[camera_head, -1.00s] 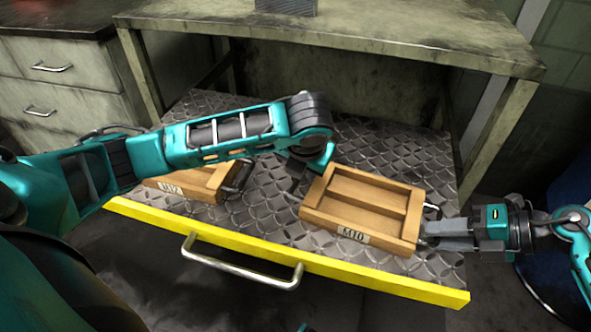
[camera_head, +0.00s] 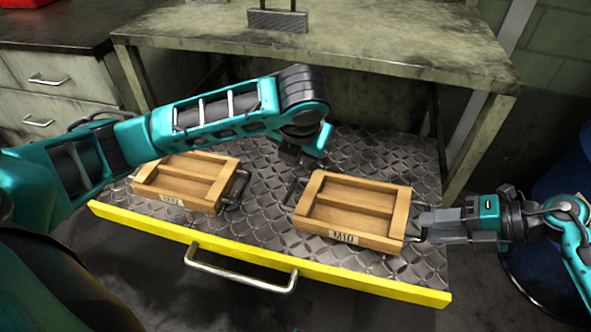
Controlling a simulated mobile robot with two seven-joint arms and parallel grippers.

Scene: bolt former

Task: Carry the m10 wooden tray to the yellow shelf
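The M10 wooden tray (camera_head: 395,219), a light wood box with two compartments and dark end handles, sits on the diamond-plate surface of the yellow-edged pull-out shelf (camera_head: 265,247). My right gripper (camera_head: 422,224) is at the tray's right end, its grey fingers by the handle there. I cannot tell whether they are closed on it. My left gripper (camera_head: 289,155) hangs beyond the tray's left end, above and behind the left handle (camera_head: 294,188), and looks apart from it. My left forearm hides most of it, so its opening cannot be seen.
A second wooden tray (camera_head: 177,190), whose label seems to read M12, sits left of M10 on the same shelf. The workbench top (camera_head: 330,50) overhangs the back. A metal pull handle (camera_head: 240,273) sticks out in front. A blue drum (camera_head: 565,215) stands at right.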

